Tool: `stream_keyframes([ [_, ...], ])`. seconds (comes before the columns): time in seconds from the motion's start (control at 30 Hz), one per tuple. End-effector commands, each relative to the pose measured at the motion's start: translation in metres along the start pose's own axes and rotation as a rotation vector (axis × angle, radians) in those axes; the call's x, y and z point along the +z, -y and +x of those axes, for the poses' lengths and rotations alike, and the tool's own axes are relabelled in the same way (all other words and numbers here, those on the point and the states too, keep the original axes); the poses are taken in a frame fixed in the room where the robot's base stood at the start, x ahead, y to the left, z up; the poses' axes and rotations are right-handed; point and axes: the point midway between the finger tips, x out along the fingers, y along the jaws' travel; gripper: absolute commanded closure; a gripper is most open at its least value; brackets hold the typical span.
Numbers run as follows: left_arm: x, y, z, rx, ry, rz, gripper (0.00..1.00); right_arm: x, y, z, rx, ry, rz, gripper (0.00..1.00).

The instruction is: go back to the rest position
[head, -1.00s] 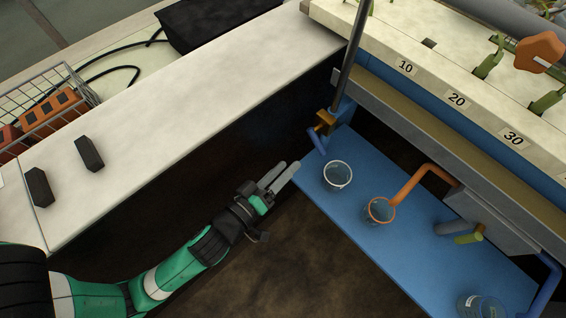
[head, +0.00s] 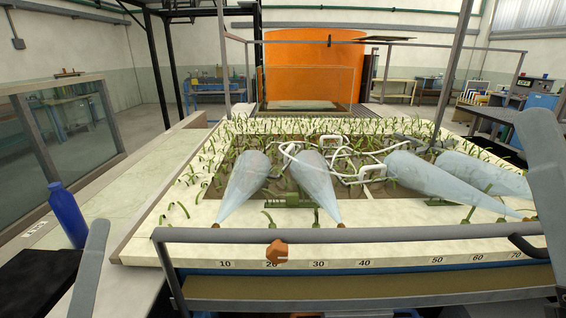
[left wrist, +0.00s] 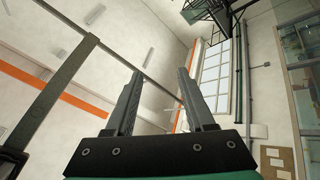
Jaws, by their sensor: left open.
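My left gripper (left wrist: 160,72) is open in the left wrist view, its two dark fingers apart with nothing between them. It points up towards the ceiling and a tall window. In the head view one grey finger of it (head: 92,265) stands up at the lower left, close to the camera; the rest is out of frame. Another grey finger-like piece (head: 545,170) rises at the right edge, seemingly my right gripper, cut off by the frame. No object is held in the left gripper.
A blue bottle (head: 68,215) stands on the pale ledge at left, behind the left finger. A grey rail (head: 350,235) runs along the front of the numbered flume edge (head: 390,264). Beyond it, several clear teardrop shapes (head: 245,185) lie among green plants. A dark box (head: 35,282) is at lower left.

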Motion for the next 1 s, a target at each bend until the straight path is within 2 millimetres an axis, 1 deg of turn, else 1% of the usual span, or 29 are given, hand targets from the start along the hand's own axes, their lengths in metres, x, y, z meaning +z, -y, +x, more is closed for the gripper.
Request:
stream_keyframes([
  [0.03,-0.028,-0.036,0.020,0.055,-0.038,0.028,0.46,-0.011,0.000,0.012,0.000,0.000,0.000,0.38],
  [0.07,-0.040,-0.053,0.027,0.084,-0.056,0.053,0.46,-0.013,0.000,0.014,0.000,0.000,0.000,0.38],
  [0.1,-0.055,-0.073,0.035,0.121,-0.078,0.089,0.46,-0.016,0.000,0.018,0.000,0.000,0.000,0.38],
  [0.17,-0.076,-0.104,0.044,0.175,-0.109,0.153,0.46,-0.020,0.000,0.022,0.000,0.000,0.000,0.38],
  [0.2,-0.089,-0.124,0.048,0.211,-0.131,0.207,0.46,-0.023,0.000,0.025,0.000,0.001,0.000,0.38],
  [0.27,-0.104,-0.152,0.050,0.263,-0.159,0.316,0.46,-0.024,0.000,0.026,0.000,0.000,0.000,0.38],
  [0.3,-0.103,-0.160,0.048,0.284,-0.162,0.397,0.46,-0.022,0.000,0.024,0.000,0.000,0.000,0.38],
  [0.33,-0.101,-0.163,0.046,0.294,-0.158,0.459,0.46,-0.021,0.000,0.023,0.000,0.000,0.000,0.38],
  [0.4,-0.089,-0.163,0.044,0.303,-0.139,0.618,0.46,-0.021,0.000,0.023,0.000,0.001,0.000,0.38],
  [0.47,-0.085,-0.161,0.045,0.296,-0.140,0.771,0.46,-0.021,0.000,0.023,0.000,0.001,0.000,0.38],
  [0.5,-0.101,-0.183,0.061,0.295,-0.147,0.789,0.46,-0.040,0.000,0.045,0.000,0.004,0.000,0.38],
  [0.6,-0.122,-0.212,0.085,0.294,-0.146,0.784,0.46,-0.071,0.000,0.077,0.000,-0.001,0.000,0.38],
  [0.67,-0.134,-0.229,0.098,0.293,-0.146,0.784,0.46,-0.088,0.000,0.096,0.000,-0.001,0.000,0.38],
  [0.77,-0.156,-0.260,0.123,0.293,-0.145,0.783,0.46,-0.119,-0.001,0.129,0.000,0.000,0.000,0.38],
  [1.0,-0.215,-0.340,0.187,0.292,-0.145,0.783,0.46,-0.199,-0.001,0.216,0.000,0.000,0.000,0.38],
])
